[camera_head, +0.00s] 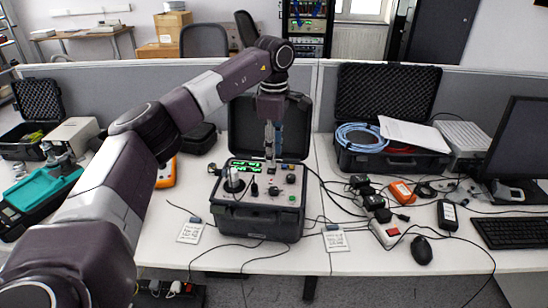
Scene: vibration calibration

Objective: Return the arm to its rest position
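My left arm comes in from the lower left and arches over the desk. My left gripper (270,157) points straight down over the panel of the black calibration case (262,224), in front of its raised lid. Its fingers look narrow and close together, and the frame is too small to show whether they are apart or hold anything. The case panel carries green lit displays, a dark round piece on its left, knobs and sockets. Whether the fingertips touch the panel is unclear. My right gripper is not in view.
An open black case (388,158) with blue cable and papers stands at the right back. A monitor (520,140), keyboard (513,231) and mouse (421,250) lie further right. Cables, adapters and small cards cover the desk around the calibration case. A grey partition (345,85) runs behind.

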